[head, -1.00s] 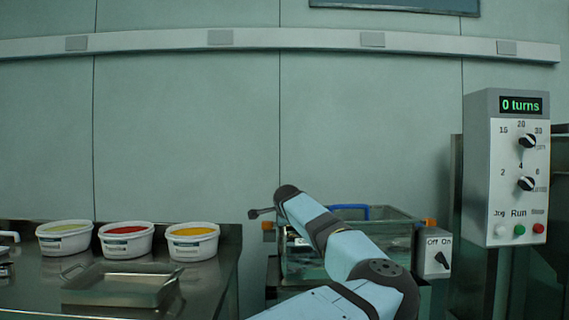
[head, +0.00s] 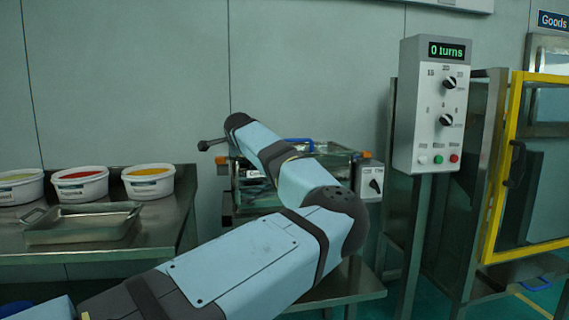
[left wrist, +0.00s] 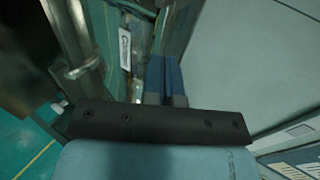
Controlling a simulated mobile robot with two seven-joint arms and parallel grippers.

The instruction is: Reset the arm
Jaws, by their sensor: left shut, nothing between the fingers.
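My left arm (head: 246,262) comes in from the lower left in the head view and reaches across the middle toward the sieve machine (head: 335,162). Its forearm rises to a dark wrist end in front of the machine. The left gripper's fingers are hidden there. In the left wrist view, the two dark blue fingers of my left gripper (left wrist: 164,62) lie side by side, shut and empty, beyond the black bar. A labelled metal-and-glass side shows close beside them. My right gripper is in neither view.
A control box (head: 437,105) reading "0 turns" stands right of the machine, beside a yellow-framed door (head: 499,165). A small Off/On switch box (head: 369,181) sits at the machine's right. A steel bench (head: 172,222) at left holds three tubs and a metal tray (head: 82,224).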

